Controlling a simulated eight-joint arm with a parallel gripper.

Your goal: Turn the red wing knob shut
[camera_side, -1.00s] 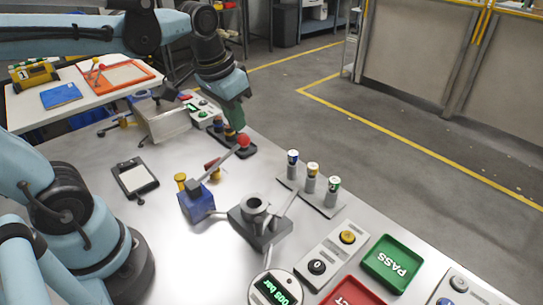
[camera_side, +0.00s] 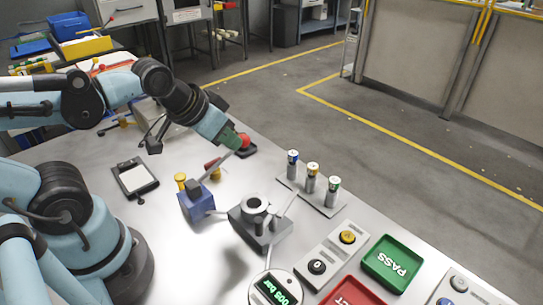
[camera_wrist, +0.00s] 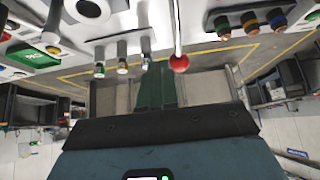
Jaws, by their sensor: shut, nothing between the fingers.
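A small red-orange knob (camera_side: 213,167) stands behind the blue block (camera_side: 195,204), partly crossed by a grey lever. It is too small to make out its wings or how it is turned. My gripper (camera_side: 236,144) is shut and empty, with green fingers, above the table right of that knob. It is close to the red ball (camera_side: 246,141) at the lever's end and partly hides it; I cannot tell whether they touch. In the wrist view my green fingers (camera_wrist: 157,68) are together, left of the red ball (camera_wrist: 179,63). I cannot pick out the knob in that view.
Three upright cylinders stand on a grey plate (camera_side: 318,198) to the right. A grey fixture (camera_side: 262,226), a gauge (camera_side: 275,289), a button box (camera_side: 333,254) and a green PASS tray (camera_side: 391,264) lie in front. A black-framed pad (camera_side: 135,178) is at left. Blue, yellow and green-ringed posts (camera_wrist: 250,22) show in the wrist view.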

